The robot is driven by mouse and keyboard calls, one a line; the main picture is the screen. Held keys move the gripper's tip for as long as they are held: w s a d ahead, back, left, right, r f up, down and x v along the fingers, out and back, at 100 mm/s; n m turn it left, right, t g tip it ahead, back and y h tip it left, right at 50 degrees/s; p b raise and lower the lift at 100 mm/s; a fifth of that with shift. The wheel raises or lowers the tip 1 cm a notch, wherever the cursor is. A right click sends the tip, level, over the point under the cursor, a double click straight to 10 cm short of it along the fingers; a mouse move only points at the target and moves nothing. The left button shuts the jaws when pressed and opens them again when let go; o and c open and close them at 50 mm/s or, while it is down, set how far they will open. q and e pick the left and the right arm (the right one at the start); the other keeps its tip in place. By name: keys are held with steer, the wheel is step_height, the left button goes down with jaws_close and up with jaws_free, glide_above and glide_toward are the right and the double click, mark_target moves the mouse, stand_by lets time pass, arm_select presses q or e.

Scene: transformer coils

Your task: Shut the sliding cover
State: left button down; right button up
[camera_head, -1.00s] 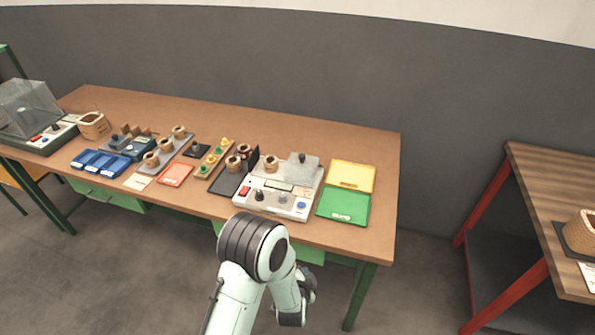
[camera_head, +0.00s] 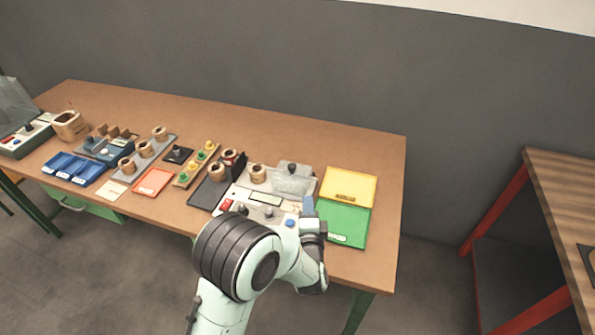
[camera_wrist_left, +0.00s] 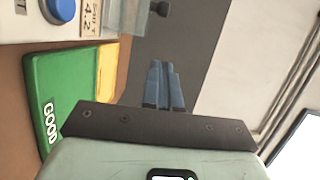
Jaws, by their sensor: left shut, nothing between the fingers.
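The sliding cover (camera_head: 294,184) looks like a clear, greyish panel with a dark knob (camera_head: 291,168). It sits at the back right of the white test device (camera_head: 235,195), and the coil on the device stands to its left. In the left wrist view, part of the device with its blue button (camera_wrist_left: 60,9) shows at the top left. My left gripper (camera_head: 308,206) is at the device's front right corner, beside the blue button and in front of the cover, apart from it. Its blue fingers (camera_wrist_left: 163,86) are together and empty. My right gripper is out of view.
A green tray (camera_head: 340,222) and a yellow tray (camera_head: 350,184) lie just right of the device. A black tray with coils (camera_head: 203,194) stands to its left. The table is bare behind the device. A separate wooden table (camera_head: 560,190) stands at the far right.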

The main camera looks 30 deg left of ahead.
mark_target(298, 182)
arm_select(q)
steer(key=x, duration=0.8)
steer(key=shift+a+p, duration=0.1)
steer(key=shift+p, duration=0.2)
steer(key=a, duration=0.1)
steer(key=w+a, duration=0.1)
steer(key=a, duration=0.1)
steer(key=shift+w+a, duration=0.15)
steer(key=shift+w, duration=0.05)
steer(key=shift+w+a+f, duration=0.1)
steer(key=shift+w+a, duration=0.05)
steer(key=shift+a, duration=0.3)
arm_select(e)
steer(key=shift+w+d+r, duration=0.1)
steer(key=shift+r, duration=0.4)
